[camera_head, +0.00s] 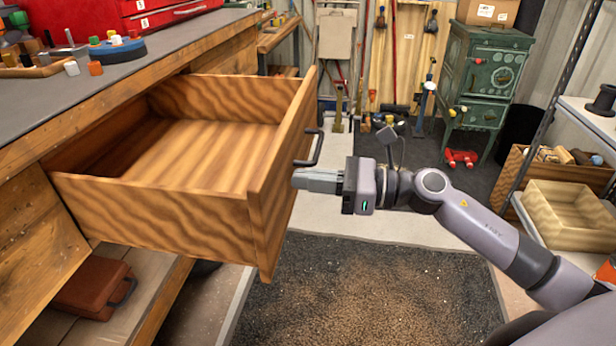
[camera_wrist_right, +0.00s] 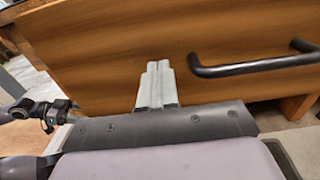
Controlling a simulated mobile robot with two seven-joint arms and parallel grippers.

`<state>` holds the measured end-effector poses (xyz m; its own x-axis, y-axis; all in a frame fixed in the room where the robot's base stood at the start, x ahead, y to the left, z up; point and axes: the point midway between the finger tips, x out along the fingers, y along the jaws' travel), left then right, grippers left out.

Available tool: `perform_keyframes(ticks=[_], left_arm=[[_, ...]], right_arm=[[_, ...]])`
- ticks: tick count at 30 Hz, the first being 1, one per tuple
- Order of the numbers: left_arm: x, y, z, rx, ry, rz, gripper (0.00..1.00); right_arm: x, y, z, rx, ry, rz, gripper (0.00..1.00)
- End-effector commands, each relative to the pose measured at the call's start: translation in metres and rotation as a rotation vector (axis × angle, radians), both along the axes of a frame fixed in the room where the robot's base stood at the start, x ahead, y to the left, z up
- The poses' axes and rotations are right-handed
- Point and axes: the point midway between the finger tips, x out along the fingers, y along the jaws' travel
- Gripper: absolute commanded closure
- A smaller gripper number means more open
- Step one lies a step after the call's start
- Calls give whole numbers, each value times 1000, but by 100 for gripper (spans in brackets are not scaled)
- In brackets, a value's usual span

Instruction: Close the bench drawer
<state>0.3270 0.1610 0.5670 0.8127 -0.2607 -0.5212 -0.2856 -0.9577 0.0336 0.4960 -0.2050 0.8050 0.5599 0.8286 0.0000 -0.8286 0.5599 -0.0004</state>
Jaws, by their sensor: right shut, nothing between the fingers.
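The bench drawer (camera_head: 180,205) is wooden with a strong grain, empty, and pulled well out of the workbench on the left. Its front panel carries a dark bar handle (camera_head: 310,148). My right gripper (camera_head: 296,180) is shut and empty, with its fingertips at the outer face of the drawer front, just below the handle. In the right wrist view the shut fingers (camera_wrist_right: 158,68) point at the drawer front (camera_wrist_right: 110,50), to the left of the handle (camera_wrist_right: 255,66). I cannot tell whether the tips touch the panel.
The bench top (camera_head: 130,75) holds a red toolbox (camera_head: 150,12) and small parts. A brown case (camera_head: 95,288) lies on the shelf below the drawer. A dark mat (camera_head: 365,290) covers clear floor. A green stove (camera_head: 482,75) and a shelf with a wooden crate (camera_head: 565,230) stand right.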

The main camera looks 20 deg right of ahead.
Motion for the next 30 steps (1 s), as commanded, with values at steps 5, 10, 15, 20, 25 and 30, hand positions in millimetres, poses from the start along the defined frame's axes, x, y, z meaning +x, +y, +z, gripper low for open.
perform_keyframes(ticks=[5, 10, 15, 20, 25, 30], left_arm=[[0, 1, -1, 1, 3, 1, 34], [-1, 1, -1, 1, 4, 2, 34], [-1, 1, -1, 1, 4, 3, 34], [-1, 2, 1, 1, 6, 4, 34], [-2, 5, 0, 3, 18, 11, 34], [-4, 10, -3, 7, 31, 24, 34]], right_arm=[[2, 3, 0, 1, 1, 0, 100], [2, 3, 0, 1, 1, 0, 100], [3, 4, 0, 1, 1, 0, 100], [11, 16, 2, 3, -1, 0, 100], [29, 43, 4, 4, -3, 2, 100], [50, 75, 3, 2, -3, 2, 100]])
